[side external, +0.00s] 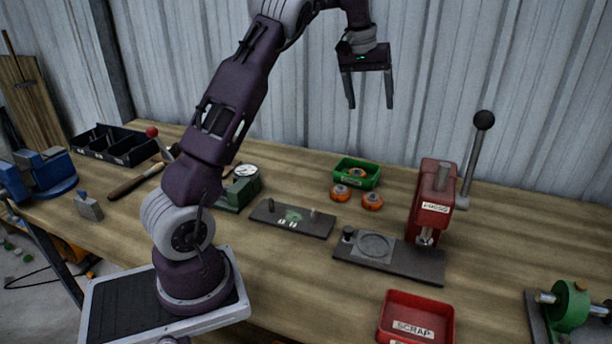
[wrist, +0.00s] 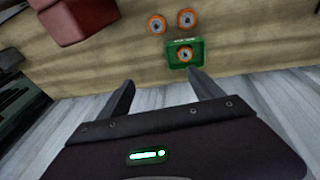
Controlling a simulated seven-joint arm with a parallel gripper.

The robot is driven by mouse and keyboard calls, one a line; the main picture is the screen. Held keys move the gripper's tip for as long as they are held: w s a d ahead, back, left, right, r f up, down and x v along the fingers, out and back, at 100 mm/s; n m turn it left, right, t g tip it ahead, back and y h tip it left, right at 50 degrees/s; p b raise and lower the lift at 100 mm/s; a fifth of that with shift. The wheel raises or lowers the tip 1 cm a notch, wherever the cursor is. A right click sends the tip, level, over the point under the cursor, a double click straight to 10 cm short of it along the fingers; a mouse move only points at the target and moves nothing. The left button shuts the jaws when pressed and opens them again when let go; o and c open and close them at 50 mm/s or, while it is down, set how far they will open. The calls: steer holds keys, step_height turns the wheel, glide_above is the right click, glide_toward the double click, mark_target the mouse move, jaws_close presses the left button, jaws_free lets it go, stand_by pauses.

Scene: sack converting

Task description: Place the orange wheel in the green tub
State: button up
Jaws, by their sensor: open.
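The green tub (side external: 343,168) stands toward the back of the bench in the side external view, with one orange wheel (side external: 357,173) inside it. Two more orange wheels, a left one (side external: 340,193) and a right one (side external: 372,201), lie on the bench just in front of the tub. In the wrist view the tub (wrist: 173,60) holds one wheel (wrist: 184,54), and two wheels (wrist: 157,24) (wrist: 186,18) lie beside it. My gripper (side external: 370,106) is open and empty, high above the bench. Its fingers also show in the wrist view (wrist: 158,85).
A red press (side external: 432,200) with a tall lever stands right of the wheels, its dark base (side external: 410,262) in front. A dark plate with pins (side external: 292,218) lies left of the wheels. A red scrap bin (side external: 416,312) is at the front. Bare bench surrounds the wheels.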

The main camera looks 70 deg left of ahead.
steer(key=s+d+r+m+t+h, duration=0.1)
steer(key=s+d+r, duration=0.2)
steer(key=s+d, duration=0.3)
steer(key=s+d+r+m, duration=0.1)
steer(key=s+d+r, duration=0.25)
steer(key=d, duration=0.45)
steer(key=s+d+f+m+t, duration=0.1)
steer(key=s+d+m, duration=0.3)
steer(key=s+d, duration=0.8)
steer(key=s+d+f+m, duration=0.2)
steer(key=s+f, duration=0.4)
steer(key=s, duration=0.4)
steer(key=shift+s+f+m+t+y, duration=0.15)
steer(key=shift+s+m+t+y, duration=0.15)
steer(key=shift+s+y, duration=0.1)
